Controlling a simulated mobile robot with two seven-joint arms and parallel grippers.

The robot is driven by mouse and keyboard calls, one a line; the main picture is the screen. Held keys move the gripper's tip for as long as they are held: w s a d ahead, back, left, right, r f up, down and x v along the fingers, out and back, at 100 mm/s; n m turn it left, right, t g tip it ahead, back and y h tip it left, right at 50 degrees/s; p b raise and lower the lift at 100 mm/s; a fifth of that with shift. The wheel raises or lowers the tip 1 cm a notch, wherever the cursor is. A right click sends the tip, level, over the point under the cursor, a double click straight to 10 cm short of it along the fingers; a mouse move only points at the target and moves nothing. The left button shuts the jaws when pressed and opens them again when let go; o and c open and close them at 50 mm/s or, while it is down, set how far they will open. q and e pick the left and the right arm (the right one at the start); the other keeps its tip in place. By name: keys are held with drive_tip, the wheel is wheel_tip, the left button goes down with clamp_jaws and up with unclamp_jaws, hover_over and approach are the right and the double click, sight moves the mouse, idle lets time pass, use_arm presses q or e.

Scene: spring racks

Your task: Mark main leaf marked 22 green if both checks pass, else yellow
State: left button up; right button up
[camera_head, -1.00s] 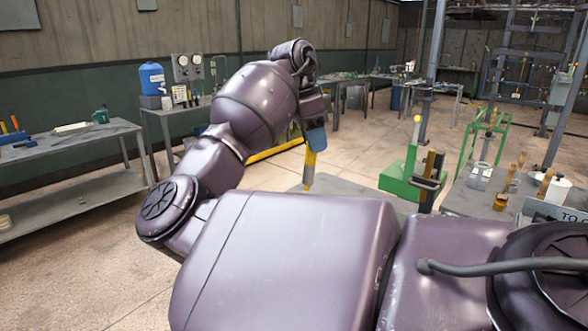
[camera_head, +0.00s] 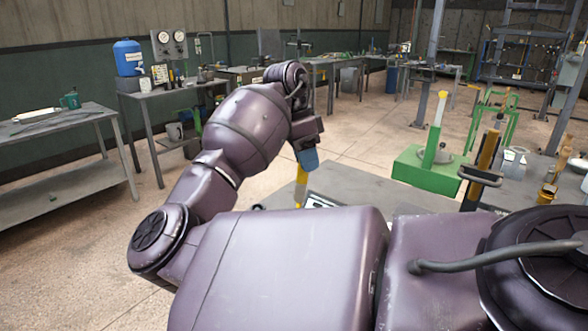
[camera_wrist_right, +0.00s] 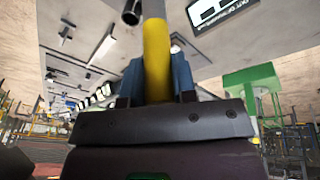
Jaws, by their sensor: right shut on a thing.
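My right gripper (camera_head: 304,160) is shut on a yellow rod-shaped marker (camera_head: 301,185), which points down above the grey bench top (camera_head: 350,190). In the right wrist view, the blue fingers of the right gripper (camera_wrist_right: 156,82) close on both sides of the yellow marker (camera_wrist_right: 157,50). My left gripper is not in view. I cannot make out a leaf marked 22 in either view.
A dark plate with white markings (camera_wrist_right: 218,10) lies on the bench near the marker. A green stand (camera_head: 425,168) with a yellow-tipped post is to the right. Side benches (camera_head: 70,130) line the left wall. My arm hides much of the near bench.

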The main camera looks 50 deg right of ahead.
sight(304, 192)
drive_tip(key=f+b, duration=0.1)
drive_tip(key=f, duration=0.1)
drive_tip(key=f+b, duration=0.1)
drive_tip(key=f, duration=0.1)
drive_tip(key=w+f+b, duration=0.1)
drive_tip(key=f, duration=0.1)
drive_tip(key=shift+d+f, duration=0.2)
drive_tip(key=shift+d, duration=0.05)
drive_tip(key=shift+f+b, duration=0.65)
drive_tip(key=shift+f, duration=0.3)
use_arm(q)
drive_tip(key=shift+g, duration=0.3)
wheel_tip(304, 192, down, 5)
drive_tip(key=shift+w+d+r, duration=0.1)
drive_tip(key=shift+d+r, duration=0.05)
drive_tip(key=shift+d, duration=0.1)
use_arm(e)
drive_tip(key=shift+f, duration=0.35)
